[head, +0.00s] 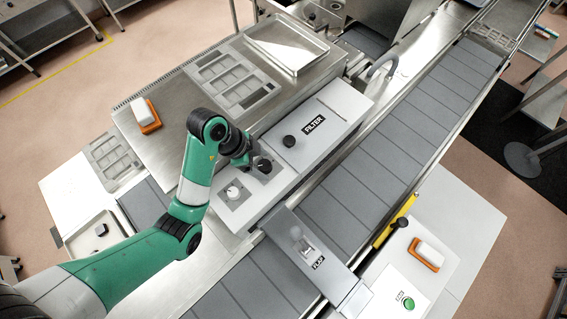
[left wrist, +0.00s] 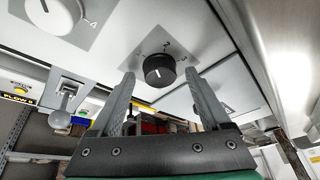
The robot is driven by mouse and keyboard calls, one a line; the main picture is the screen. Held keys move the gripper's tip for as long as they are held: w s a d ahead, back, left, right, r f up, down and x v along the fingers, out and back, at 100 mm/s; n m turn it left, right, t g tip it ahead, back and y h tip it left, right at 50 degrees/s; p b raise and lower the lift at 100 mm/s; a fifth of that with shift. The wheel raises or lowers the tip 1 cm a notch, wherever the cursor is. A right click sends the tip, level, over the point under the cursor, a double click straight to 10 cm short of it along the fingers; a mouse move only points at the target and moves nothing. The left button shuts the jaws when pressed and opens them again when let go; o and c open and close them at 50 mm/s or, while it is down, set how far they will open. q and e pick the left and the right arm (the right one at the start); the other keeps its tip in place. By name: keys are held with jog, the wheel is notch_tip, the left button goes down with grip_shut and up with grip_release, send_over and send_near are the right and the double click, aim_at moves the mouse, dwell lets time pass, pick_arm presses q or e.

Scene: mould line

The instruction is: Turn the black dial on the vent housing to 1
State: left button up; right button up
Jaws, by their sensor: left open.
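The black dial (head: 262,165) sits on a light grey panel of the housing, beside a white dial (head: 233,191). My left gripper (head: 250,160) is open and close to the black dial. In the left wrist view its two fingers stand apart, one on each side of the dial, with visible gaps. My right gripper is not in view.
A lid labelled FILTER (head: 330,115) with a black knob (head: 289,141) adjoins the dial panel. A FLAP panel (head: 310,250) with a lever spans the conveyor (head: 390,140). Orange-and-white blocks lie on the left bench (head: 146,115) and right panel (head: 427,254).

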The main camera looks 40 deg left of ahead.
pick_arm(q)
jog(key=shift+f, duration=0.1)
grip_shut()
jog(key=shift+n, duration=0.8)
grip_release()
